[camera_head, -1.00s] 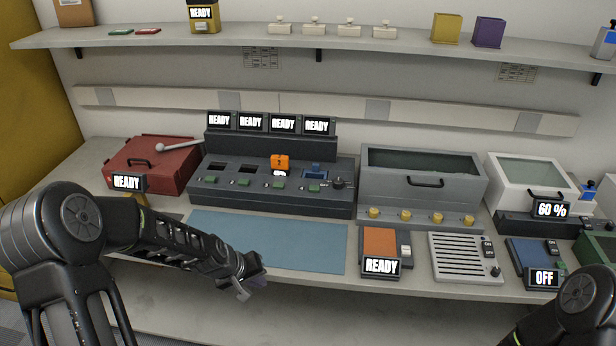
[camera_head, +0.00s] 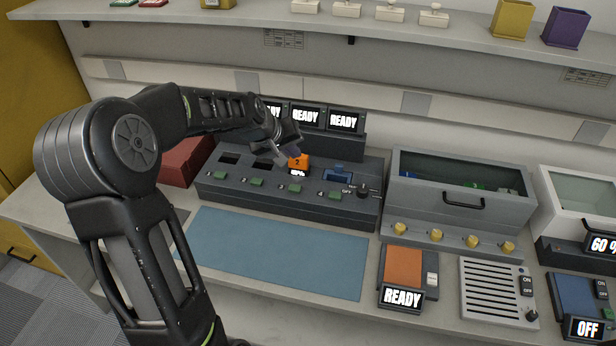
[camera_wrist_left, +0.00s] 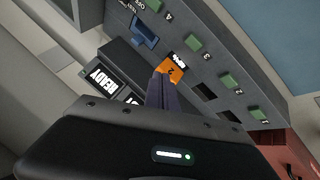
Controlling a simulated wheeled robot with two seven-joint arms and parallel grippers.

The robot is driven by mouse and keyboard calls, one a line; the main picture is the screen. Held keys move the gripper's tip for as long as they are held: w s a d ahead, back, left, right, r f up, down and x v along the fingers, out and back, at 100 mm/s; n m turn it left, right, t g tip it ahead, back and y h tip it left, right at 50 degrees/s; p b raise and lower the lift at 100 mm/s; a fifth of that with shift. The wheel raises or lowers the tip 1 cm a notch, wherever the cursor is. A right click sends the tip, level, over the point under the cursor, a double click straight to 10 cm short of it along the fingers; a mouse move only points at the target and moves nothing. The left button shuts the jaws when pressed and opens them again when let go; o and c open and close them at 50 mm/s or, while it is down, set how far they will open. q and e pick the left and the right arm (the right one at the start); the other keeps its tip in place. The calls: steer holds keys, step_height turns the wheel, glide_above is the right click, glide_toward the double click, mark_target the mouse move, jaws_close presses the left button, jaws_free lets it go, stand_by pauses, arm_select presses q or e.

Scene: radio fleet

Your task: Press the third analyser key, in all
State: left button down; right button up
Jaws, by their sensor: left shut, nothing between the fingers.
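The dark analyser console (camera_head: 235,196) stands on the bench, with a row of green keys along its front. The third key (camera_head: 296,189) is uncovered in the head view, and it shows in the wrist view beside the number 3 (camera_wrist_left: 194,42). An orange block (camera_head: 299,162) sits in the third slot behind that key; the wrist view shows it too (camera_wrist_left: 175,68). My left gripper (camera_head: 285,155) is shut and empty. Its fingertips are close beside the orange block, behind the keys; I cannot tell whether they touch it. My right gripper is out of view.
READY screens (camera_head: 305,117) rise behind the slots, partly hidden by my left arm. A blue piece (camera_head: 338,173) sits in the fourth slot, with a knob (camera_head: 363,192) beside it. A grey glass-fronted box (camera_head: 440,210) stands right. The blue mat (camera_head: 275,252) in front is clear.

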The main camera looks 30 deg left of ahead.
mark_target(294, 189)
arm_select(q)
steer(key=shift+s, duration=0.1)
step_height(294, 189, down, 9)
steer(key=b, duration=0.6)
steer(key=shift+r+b, duration=0.1)
steer(key=shift+b, duration=0.2)
stand_by(1.9)
steer(key=shift+f+b, duration=0.4)
steer(key=shift+b, duration=0.1)
steer(key=shift+f+b, duration=0.45)
stand_by(0.7)
steer(key=shift+r, duration=0.1)
steer(key=shift+r+p, duration=0.55)
steer(key=shift+r, duration=0.2)
